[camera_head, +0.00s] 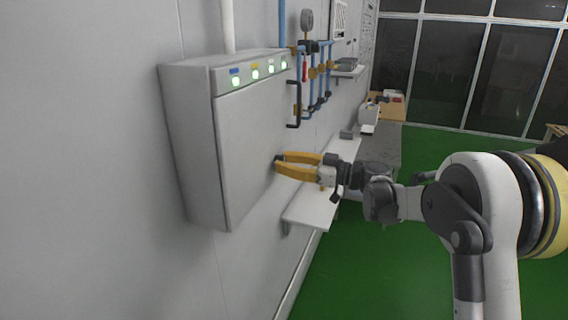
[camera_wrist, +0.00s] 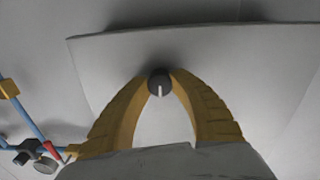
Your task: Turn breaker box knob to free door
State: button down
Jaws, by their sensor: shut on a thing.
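The grey breaker box (camera_head: 265,125) is fixed on the wall at the left, with a row of green-lit indicators (camera_head: 255,74) along its top strip. Its door looks closed. The dark round knob (camera_wrist: 159,83) with a white mark sits on the door, and the wrist view shows the mark pointing down toward my gripper. My gripper (camera_head: 280,163) has yellow fingers and is at the door's front. In the wrist view my gripper (camera_wrist: 160,76) has its fingertips on both sides of the knob, shut on it. In the head view the fingertips hide most of the knob.
A black handle (camera_head: 294,104) stands at the box's right edge. Blue pipes (camera_head: 325,85) with a gauge (camera_head: 307,20) run on the wall beyond it. A white shelf (camera_head: 312,208) juts out below my gripper. Green floor (camera_head: 350,265) is clear at the lower right.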

jog(key=m+b, duration=0.3)
jog(key=m, duration=0.3)
jog(key=shift+f+b, duration=0.1)
jog(key=shift+b, duration=0.25)
jog(key=m+b, duration=0.1)
jog(key=m, duration=0.4)
jog(key=shift+b, duration=0.4)
jog(key=shift+m, duration=0.3)
jog(key=c, duration=1.1)
grip_release()
jog(key=v, duration=1.2)
jog(key=shift+r, duration=0.25)
